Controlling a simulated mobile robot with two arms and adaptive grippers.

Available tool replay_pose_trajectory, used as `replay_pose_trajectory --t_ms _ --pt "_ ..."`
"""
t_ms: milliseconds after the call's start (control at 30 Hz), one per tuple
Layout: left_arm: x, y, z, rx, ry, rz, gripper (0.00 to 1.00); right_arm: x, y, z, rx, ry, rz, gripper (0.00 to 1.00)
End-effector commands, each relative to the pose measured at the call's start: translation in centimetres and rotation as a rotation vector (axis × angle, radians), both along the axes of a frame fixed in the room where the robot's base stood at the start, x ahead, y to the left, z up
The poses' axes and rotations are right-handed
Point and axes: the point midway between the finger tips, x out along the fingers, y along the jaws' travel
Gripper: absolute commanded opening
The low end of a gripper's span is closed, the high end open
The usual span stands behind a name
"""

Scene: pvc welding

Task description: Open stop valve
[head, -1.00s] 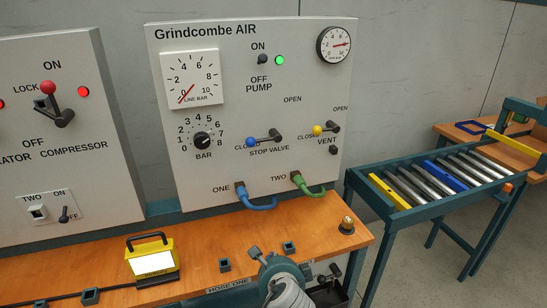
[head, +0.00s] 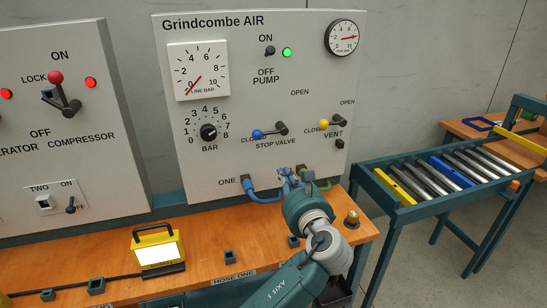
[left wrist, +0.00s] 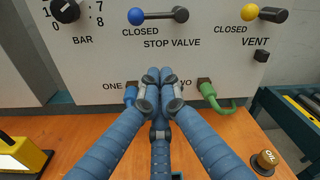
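The stop valve (head: 270,132) is a dark lever with a blue knob on the grey Grindcombe AIR panel. Its knob points left at the CLOSED label, and OPEN is printed above. It also shows at the top of the left wrist view (left wrist: 158,14). My left gripper (head: 289,175) is in front of the panel, below the stop valve and apart from it. In the left wrist view its blue fingers (left wrist: 160,76) meet at the tips with nothing between them, between the ONE and TWO hose outlets. My right gripper is not in view.
The vent lever (head: 333,123) with a yellow knob is right of the valve, and the BAR dial (head: 208,132) is left. Blue (head: 263,196) and green (head: 322,184) hoses loop out below.

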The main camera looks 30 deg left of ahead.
Motion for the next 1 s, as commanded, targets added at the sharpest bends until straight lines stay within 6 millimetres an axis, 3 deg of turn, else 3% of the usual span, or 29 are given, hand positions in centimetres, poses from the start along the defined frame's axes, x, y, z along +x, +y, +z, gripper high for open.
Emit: replay_pose_trajectory --t_ms 500,700,1000 --pt "6.5 7.3 -0.4 0.001 0.001 0.004 0.00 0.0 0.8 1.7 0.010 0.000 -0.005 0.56" --pt "6.0 8.7 2.1 -0.002 -0.001 0.002 0.00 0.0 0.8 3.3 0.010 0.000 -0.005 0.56" --pt "5.8 9.3 2.7 -0.001 0.001 0.001 0.00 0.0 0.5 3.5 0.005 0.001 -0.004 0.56"
